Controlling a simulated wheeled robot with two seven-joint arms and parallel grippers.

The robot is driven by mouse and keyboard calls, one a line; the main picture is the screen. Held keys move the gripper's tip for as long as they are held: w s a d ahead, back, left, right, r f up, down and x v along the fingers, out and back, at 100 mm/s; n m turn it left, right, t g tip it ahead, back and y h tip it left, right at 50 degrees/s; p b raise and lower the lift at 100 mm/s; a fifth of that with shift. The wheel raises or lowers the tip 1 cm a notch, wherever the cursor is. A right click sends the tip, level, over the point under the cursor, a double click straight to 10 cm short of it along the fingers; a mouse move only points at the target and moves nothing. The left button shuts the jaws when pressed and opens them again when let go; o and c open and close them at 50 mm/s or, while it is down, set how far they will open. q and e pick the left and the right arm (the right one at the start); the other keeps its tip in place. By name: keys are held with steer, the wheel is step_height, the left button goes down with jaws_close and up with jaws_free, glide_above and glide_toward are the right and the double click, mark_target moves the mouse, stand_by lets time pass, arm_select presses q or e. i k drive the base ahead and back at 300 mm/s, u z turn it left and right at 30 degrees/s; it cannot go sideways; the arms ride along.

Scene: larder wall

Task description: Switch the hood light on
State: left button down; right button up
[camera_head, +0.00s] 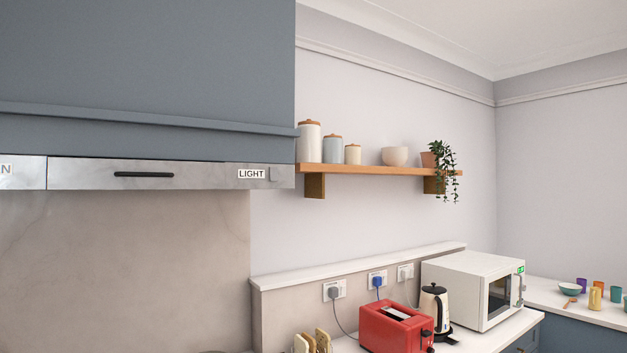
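The hood (150,60) is a large blue-grey box at the upper left, with a metallic strip along its lower edge. A white label reading LIGHT (251,174) is on the right part of that strip. A small pale square switch (277,174) sits just right of the label; whether it is on or off I cannot tell. A dark bar handle (144,175) is in the middle of the strip. Another label, ending in N (6,169), is cut off at the left edge. Neither of my grippers is in view.
A wooden shelf (350,169) with canisters, a bowl and a trailing plant is right of the hood. Below stand a red toaster (396,327), a kettle (433,307) and a white microwave (470,287). Several cups are on the far right counter (603,313). The space before the hood strip looks clear.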

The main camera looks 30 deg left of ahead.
mark_target(273, 170)
steer(key=u, duration=0.5)
steer(key=i, duration=1)
steer(key=u, duration=0.85)
